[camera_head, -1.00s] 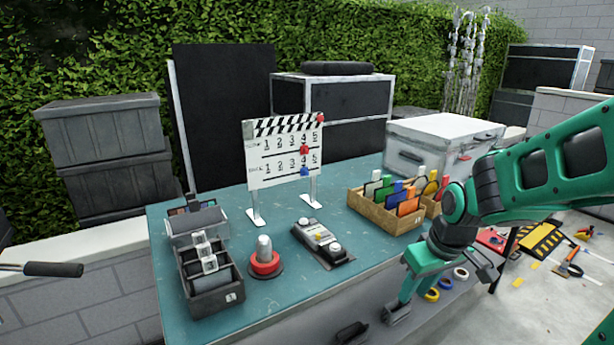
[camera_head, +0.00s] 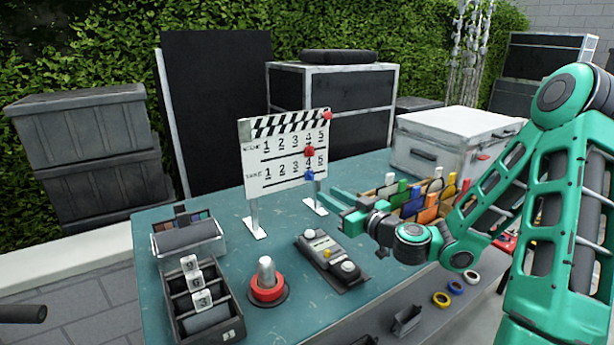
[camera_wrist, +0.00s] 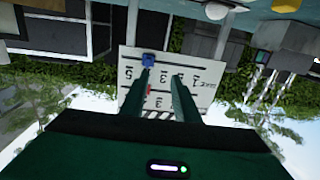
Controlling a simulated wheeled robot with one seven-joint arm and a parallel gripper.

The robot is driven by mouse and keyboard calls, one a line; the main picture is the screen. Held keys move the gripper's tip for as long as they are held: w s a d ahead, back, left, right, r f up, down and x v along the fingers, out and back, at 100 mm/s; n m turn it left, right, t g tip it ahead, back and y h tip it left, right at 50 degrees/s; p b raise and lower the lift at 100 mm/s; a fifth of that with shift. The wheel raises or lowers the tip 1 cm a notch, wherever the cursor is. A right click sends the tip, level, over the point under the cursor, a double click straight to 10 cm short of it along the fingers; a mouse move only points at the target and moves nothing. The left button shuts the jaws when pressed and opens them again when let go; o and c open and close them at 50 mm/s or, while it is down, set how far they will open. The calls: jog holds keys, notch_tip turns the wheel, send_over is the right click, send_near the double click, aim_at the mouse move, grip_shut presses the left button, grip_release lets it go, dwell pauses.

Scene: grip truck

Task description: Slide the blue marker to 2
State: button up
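The white clapperboard (camera_head: 254,178) stands upright on two feet on the teal table, with two rows of numbers 1 to 5, each above a dark slot. The blue marker (camera_head: 309,174) is on the lower slot, under the 4. The red marker (camera_head: 309,152) is on the upper slot, also at the 4. My gripper (camera_head: 336,197) is open and empty, right of and in front of the board, its fingers pointing at it. In the wrist view the board appears upside down, and the blue marker (camera_wrist: 148,59) is near the tip of the left finger. I see no contact.
On the table (camera_head: 225,262) are a remote-like device (camera_head: 330,257), a red-based button (camera_head: 267,284), a black box of number blocks (camera_head: 205,318) and a wooden crate of coloured cards (camera_head: 405,201) behind my arm. A grey case (camera_head: 455,140) stands at the back right.

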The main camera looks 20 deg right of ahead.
aim_at(313, 176)
jog(key=shift+m+t+h, duration=0.4)
jog(key=shift+h, duration=0.2)
jog(key=x, duration=0.3)
jog(key=d+x, duration=0.1)
jog(key=x, duration=0.3)
jog(key=d+x, duration=0.1)
jog(key=x, duration=0.3)
jog(key=shift+w+a+r, duration=0.1)
jog(key=shift+w+r, duration=0.2)
jog(key=shift+w, duration=0.2)
grip_shut()
